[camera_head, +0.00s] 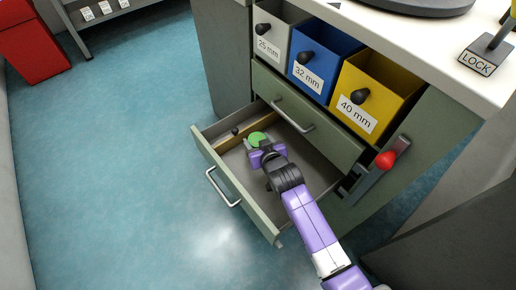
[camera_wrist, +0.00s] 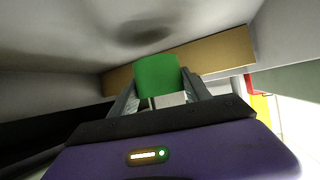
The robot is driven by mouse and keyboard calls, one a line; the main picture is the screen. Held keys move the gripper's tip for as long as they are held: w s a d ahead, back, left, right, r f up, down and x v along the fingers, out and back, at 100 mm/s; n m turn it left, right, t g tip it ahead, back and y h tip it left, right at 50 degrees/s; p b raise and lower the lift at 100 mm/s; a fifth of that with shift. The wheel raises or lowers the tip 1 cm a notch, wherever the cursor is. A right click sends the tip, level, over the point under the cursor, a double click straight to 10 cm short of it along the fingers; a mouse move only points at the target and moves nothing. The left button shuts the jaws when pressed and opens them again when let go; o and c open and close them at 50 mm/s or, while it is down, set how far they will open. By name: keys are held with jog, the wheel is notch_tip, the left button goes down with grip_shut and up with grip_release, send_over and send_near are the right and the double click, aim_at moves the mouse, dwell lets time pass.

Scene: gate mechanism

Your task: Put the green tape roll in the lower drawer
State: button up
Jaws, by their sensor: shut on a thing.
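The green tape roll (camera_head: 257,139) is between the fingers of my gripper (camera_head: 255,147), over the open lower drawer (camera_head: 236,188). In the wrist view, the green roll (camera_wrist: 158,76) sits between the two fingertips of my gripper (camera_wrist: 160,97), which is shut on it. The roll is inside the drawer's outline, near a wooden divider (camera_head: 283,125) that also shows behind it in the wrist view (camera_wrist: 222,50). I cannot tell whether the roll touches the drawer floor. My arm hides part of the drawer's interior.
A small dark object (camera_head: 235,131) lies in the drawer beyond the divider. The upper drawer (camera_head: 318,137) is closed above. Grey, blue (camera_head: 322,62) and yellow (camera_head: 374,95) bins sit higher. A red-knobbed lever (camera_head: 385,160) stands at the right. A LOCK sign (camera_head: 478,62) is on the counter.

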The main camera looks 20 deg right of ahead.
jog(key=shift+f+b, duration=0.55)
jog(key=shift+f, duration=1)
jog(key=shift+f, duration=0.2)
jog(key=o, duration=1.4)
